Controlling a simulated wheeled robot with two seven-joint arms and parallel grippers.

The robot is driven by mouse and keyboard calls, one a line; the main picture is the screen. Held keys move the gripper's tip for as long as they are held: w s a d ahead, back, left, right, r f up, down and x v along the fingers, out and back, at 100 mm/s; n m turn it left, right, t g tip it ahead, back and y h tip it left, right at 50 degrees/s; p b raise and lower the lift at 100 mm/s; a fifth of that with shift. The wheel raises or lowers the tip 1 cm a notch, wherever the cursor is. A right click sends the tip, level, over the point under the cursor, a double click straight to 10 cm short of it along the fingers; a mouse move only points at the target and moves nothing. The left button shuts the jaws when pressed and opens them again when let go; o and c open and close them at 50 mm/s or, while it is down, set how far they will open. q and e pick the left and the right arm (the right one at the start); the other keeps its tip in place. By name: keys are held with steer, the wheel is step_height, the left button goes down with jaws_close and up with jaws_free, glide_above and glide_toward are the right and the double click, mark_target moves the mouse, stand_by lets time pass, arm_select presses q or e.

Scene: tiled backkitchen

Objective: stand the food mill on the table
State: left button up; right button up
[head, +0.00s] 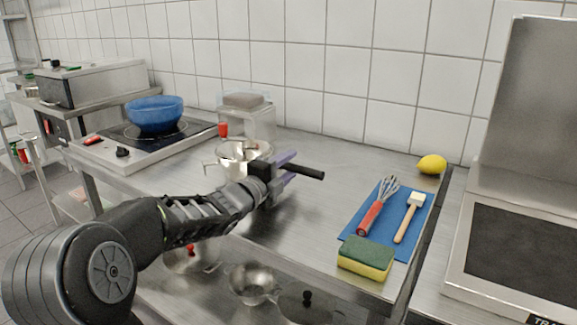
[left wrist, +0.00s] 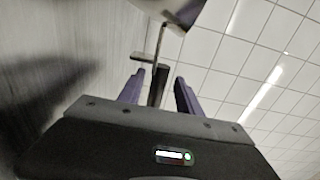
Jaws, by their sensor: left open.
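The food mill (head: 240,152) is a shiny metal bowl on the steel table (head: 310,215), behind my left forearm, which hides part of it. It looks upright; its base is partly hidden. A black handle (head: 305,171) points right from its side. My left gripper (head: 284,168) is open at this handle, with its purple fingers on either side of it. In the left wrist view the dark handle (left wrist: 158,88) lies between the open fingers (left wrist: 158,78), and part of the metal bowl (left wrist: 178,8) shows beyond. Contact cannot be told. My right gripper is not in view.
A blue bowl (head: 155,114) sits on the hob at left. A blue mat (head: 353,222) holds a whisk (head: 371,217) and a brush (head: 408,220); a sponge (head: 365,258) lies at its front. A lemon (head: 431,164) is at the back right. The table's middle is clear.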

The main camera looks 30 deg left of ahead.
arm_select(q)
steer(key=s+p, duration=0.1)
steer(key=s, duration=1)
steer(key=shift+s, duration=0.25)
steer(key=shift+s, duration=0.1)
